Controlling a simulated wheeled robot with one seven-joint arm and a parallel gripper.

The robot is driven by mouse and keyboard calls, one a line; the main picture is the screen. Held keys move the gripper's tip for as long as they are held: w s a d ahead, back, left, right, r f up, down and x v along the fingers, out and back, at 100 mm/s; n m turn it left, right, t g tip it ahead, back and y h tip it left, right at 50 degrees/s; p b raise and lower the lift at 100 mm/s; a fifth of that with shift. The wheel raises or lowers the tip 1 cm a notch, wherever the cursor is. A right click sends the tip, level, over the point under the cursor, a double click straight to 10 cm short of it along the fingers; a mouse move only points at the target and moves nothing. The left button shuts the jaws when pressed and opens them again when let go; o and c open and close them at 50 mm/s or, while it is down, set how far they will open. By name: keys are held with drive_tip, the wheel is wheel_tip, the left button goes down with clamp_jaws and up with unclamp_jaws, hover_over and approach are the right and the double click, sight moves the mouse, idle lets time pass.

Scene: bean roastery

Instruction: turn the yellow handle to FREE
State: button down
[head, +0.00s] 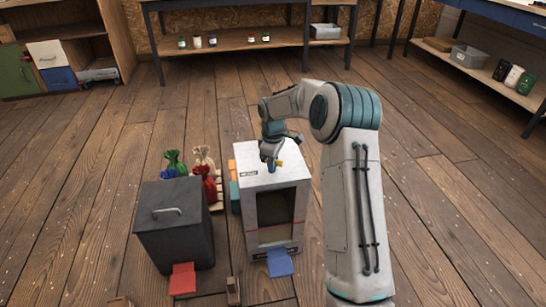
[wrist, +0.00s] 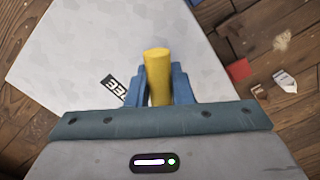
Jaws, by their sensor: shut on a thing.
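The yellow handle (wrist: 157,68) stands up between the blue fingers of my gripper (wrist: 158,84) in the wrist view. The fingers are shut on it from both sides. In the head view a small yellow bit of the handle (head: 279,163) shows beside my gripper (head: 271,163), over the top of the white machine (head: 285,181). In the wrist view a dark label (wrist: 112,87) lies just left of the handle on the pale top, partly hidden by the left finger; its visible letters look like the end of FREE. The handle's base is hidden.
A dark bin (head: 172,230) with a lid handle stands left of the machine. Tied sacks (head: 204,157) stand behind it. A red piece (head: 182,279) and a blue piece (head: 280,262) jut out at the front. Shelves line the back; the floor at right is clear.

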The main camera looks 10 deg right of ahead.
drive_tip(key=m+p, duration=0.2)
drive_tip(key=m, duration=0.1)
drive_tip(key=m+p, duration=0.2)
drive_tip(key=m, duration=0.1)
drive_tip(key=shift+a+r+m, duration=0.15)
drive_tip(key=shift+r+m, duration=0.05)
drive_tip(key=shift+m, duration=0.1)
drive_tip(key=m+p, duration=0.2)
drive_tip(key=m, duration=0.1)
drive_tip(key=c, duration=2.2)
unclamp_jaws()
drive_tip(key=shift+f+m+p, duration=0.15)
drive_tip(key=shift+m+p, duration=0.65)
drive_tip(key=shift+m, duration=1.3)
drive_tip(key=c, duration=2.2)
unclamp_jaws()
drive_tip(key=c, duration=2.2)
unclamp_jaws()
drive_tip(key=c, duration=1.2)
unclamp_jaws()
wheel_tip(320, 180, up, 14)
drive_tip(key=p, duration=0.3)
drive_tip(key=shift+f, duration=0.15)
